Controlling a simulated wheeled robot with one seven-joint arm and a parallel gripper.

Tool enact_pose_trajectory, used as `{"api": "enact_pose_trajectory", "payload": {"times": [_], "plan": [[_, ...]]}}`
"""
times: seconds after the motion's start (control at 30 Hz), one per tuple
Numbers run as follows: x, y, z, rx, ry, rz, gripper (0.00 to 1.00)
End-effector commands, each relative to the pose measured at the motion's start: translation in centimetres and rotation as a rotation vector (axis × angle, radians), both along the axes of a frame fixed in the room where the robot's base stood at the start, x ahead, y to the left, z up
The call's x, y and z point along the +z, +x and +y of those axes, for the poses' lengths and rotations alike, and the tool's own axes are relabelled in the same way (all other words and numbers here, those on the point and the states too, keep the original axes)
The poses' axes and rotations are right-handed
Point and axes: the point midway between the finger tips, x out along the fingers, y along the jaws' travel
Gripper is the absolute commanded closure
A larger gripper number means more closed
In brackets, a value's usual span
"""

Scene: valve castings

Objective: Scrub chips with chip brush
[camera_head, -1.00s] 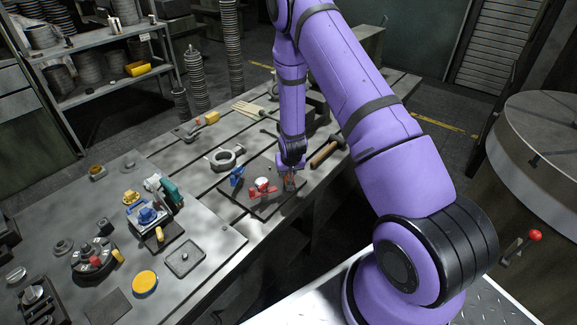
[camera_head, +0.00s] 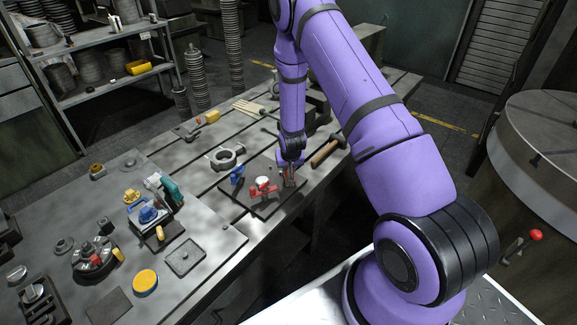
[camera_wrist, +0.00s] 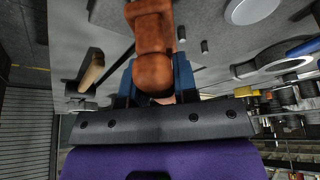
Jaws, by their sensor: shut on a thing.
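My gripper (camera_head: 289,172) is shut on the brown, rounded wooden handle of the chip brush (camera_wrist: 152,45), whose handle fills the upper middle of the wrist view. In the head view the brush is small and partly hidden, at the right side of a dark square plate (camera_head: 255,207). The plate carries a red clamp-like part (camera_head: 263,191) with a pale round top and a blue part (camera_head: 238,174). The brush's bristles are not clear, and I cannot tell whether they touch the plate. Chips are too small to make out.
A wooden-handled hammer (camera_head: 326,151) lies right of the plate. A grey ring casting (camera_head: 226,157) lies behind it. The bench's front edge runs close by the plate.

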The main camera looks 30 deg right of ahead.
Motion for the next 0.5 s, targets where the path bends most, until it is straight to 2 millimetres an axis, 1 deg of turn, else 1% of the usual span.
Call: {"api": "enact_pose_trajectory", "payload": {"times": [0.33,0.5], "plan": [[-0.24,0.01,0.01,0.000,0.000,-0.001,1.00],[-0.22,-0.54,0.22,0.000,0.000,0.000,1.00]]}}
